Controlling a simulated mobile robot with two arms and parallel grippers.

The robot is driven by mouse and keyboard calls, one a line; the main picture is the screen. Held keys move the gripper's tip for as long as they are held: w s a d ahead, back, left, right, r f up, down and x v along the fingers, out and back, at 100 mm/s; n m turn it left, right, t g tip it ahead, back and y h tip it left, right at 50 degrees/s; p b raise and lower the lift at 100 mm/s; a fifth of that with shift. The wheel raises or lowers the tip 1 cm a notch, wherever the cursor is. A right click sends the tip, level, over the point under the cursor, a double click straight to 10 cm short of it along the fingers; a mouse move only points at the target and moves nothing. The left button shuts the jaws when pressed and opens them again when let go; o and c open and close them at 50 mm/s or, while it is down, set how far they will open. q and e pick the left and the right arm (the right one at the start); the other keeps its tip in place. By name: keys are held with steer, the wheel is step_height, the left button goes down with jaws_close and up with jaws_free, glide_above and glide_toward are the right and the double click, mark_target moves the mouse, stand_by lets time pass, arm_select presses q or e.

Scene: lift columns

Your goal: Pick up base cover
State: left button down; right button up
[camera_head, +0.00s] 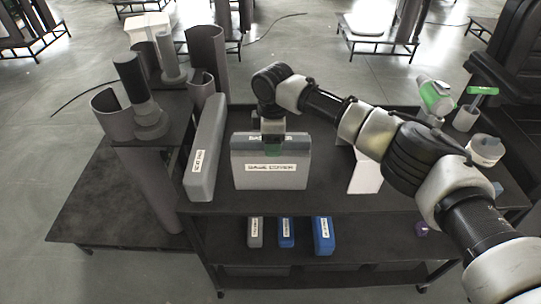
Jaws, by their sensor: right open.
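The base cover (270,182) is a grey box-like panel with a white label reading "BASE COVER". It stands upright on the dark top shelf of a cart. My right gripper (272,146) comes down from above at its top edge, near the middle, with its jaws open. The fingertips are partly hidden at the cover's top edge, so I cannot tell whether they touch it. A second, partly hidden label shows behind the gripper. My left gripper is not in view.
A tall grey panel (203,150) with a label stands just left of the cover. A white piece (366,172) stands to the right, partly behind my arm. The cart's lower shelf (365,250) holds small grey and blue boxes (323,236).

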steer(key=c, duration=0.7)
jaws_close()
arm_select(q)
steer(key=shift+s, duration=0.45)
arm_select(e)
steer(key=shift+r, duration=0.1)
step_height(320, 180, up, 9)
steer(key=shift+r+b, duration=0.15)
steer(key=shift+b, duration=0.5)
arm_select(q)
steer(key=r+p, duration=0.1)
steer(key=p, duration=0.1)
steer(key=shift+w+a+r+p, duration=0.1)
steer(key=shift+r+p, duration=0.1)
steer(key=shift+p, duration=0.15)
arm_select(e)
step_height(320, 180, up, 3)
steer(key=shift+f, duration=0.25)
